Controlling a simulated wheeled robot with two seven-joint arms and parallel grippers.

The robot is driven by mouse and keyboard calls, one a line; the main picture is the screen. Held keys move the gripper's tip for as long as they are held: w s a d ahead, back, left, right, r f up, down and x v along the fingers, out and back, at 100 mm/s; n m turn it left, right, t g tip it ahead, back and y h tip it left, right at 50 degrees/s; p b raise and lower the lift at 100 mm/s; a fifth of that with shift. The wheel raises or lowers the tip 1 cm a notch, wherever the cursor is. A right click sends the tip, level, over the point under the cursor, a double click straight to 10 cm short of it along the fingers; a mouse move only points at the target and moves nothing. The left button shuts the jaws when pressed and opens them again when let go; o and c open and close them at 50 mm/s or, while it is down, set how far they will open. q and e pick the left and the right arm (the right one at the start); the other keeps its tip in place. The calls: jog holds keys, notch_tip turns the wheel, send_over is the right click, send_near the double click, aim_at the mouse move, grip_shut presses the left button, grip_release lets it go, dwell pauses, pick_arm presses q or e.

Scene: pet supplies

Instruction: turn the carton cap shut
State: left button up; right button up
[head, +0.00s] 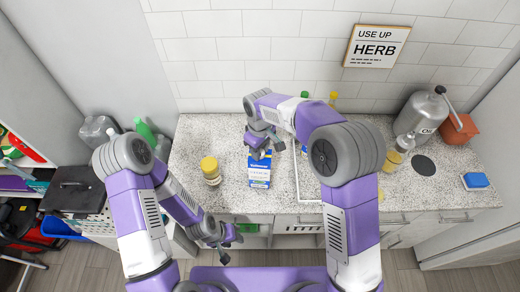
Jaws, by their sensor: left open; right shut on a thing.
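The blue and white carton (260,175) stands upright near the front middle of the speckled counter (225,135). My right gripper (264,151) is at the carton's top and is shut; its fingers hide the cap, which I take to be what it grips. How far the cap is turned cannot be seen. My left gripper (226,243) is open and empty, low in front of the counter's edge, apart from the carton.
A yellow-lidded jar (210,170) stands left of the carton. A sink edge lies to its right, partly hidden by my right arm. An oil canister (421,115), a terracotta pot (459,128) and a blue sponge (476,181) are farther right. Bare counter lies left of the jar.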

jog(key=shift+m, duration=1.1)
jog(key=o, duration=1)
jog(key=shift+o, duration=0.2)
notch_tip(320, 180, up, 8)
jog(key=shift+f, duration=0.15)
